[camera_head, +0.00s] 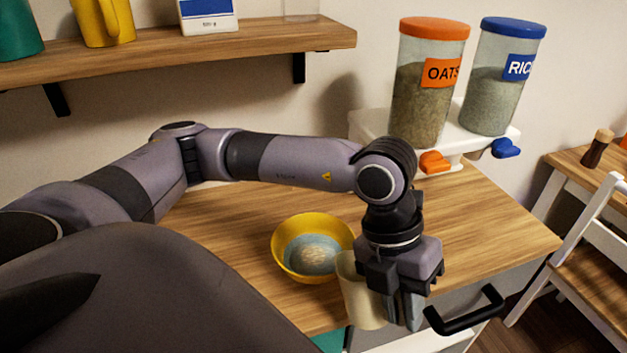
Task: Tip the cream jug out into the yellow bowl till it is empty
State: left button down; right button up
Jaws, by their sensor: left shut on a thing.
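The yellow bowl (281,262) stands on the wooden counter. Inside it I see a grey-blue area with a pale, speckled patch in the middle. The cream jug (362,295) is just right of the bowl, near the counter's front edge, with its top leaning left towards the bowl. Its contents are hidden and no stream shows. My left gripper (400,308) points down and is shut on the jug at the jug's right side; the grip itself is mostly hidden. My right gripper is not in view.
Dispensers of oats (416,105) and rice (489,100) stand on a white stand at the back right. A wooden shelf (250,45) hangs above. A black handle (466,318) juts out at the front right. The counter's right part is clear.

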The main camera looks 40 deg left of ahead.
pick_arm(q)
jog(key=shift+s+d+f+t+y+b, duration=0.15)
jog(key=shift+d+f+y+b, duration=0.4)
jog(key=shift+d+f+y, duration=0.4)
jog(key=shift+s+d+f+t+y+b, duration=0.15)
jog(key=shift+d+f+y+b, duration=0.5)
jog(key=shift+f+y, duration=0.5)
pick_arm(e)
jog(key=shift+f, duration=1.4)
pick_arm(q)
jog(key=shift+w, duration=0.1)
